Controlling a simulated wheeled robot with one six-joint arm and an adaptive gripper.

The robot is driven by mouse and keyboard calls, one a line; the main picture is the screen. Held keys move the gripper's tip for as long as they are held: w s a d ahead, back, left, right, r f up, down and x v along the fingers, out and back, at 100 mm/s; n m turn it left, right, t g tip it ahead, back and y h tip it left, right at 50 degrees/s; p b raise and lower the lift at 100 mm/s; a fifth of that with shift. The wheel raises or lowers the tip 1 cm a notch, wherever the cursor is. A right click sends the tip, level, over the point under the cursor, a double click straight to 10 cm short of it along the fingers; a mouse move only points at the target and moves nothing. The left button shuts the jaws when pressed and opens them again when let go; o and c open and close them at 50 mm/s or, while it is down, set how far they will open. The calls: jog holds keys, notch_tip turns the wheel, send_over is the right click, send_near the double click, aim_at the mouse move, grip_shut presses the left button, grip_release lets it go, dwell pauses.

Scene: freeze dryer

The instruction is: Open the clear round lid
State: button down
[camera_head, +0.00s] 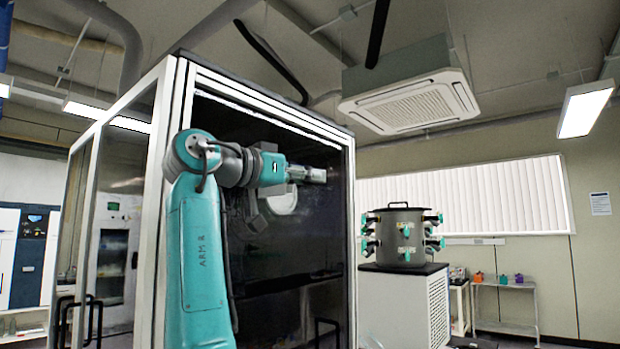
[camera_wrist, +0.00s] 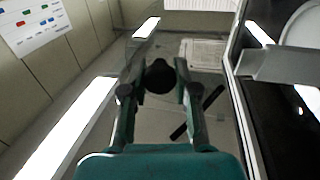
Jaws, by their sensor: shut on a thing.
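My gripper (camera_head: 315,175) is raised in front of the tall cabinet and points right in the head view. In the wrist view, the two fingers of my gripper (camera_wrist: 158,80) are closed on a dark round piece (camera_wrist: 158,77). No clear lid can be made out on the drum.
The tall cabinet (camera_head: 172,110) with dark glass stands close beside my arm. The drum rests on a white cabinet (camera_head: 393,305). A low shelf cart (camera_head: 505,289) stands at the right. An air-conditioning unit (camera_head: 408,100) hangs from the ceiling, with open air below it.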

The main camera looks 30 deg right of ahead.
jog(key=c, duration=0.9)
grip_release()
jog(key=a, duration=0.4)
jog(key=s+a, duration=0.1)
jog(key=a, duration=0.7)
jog(key=shift+s, duration=0.35)
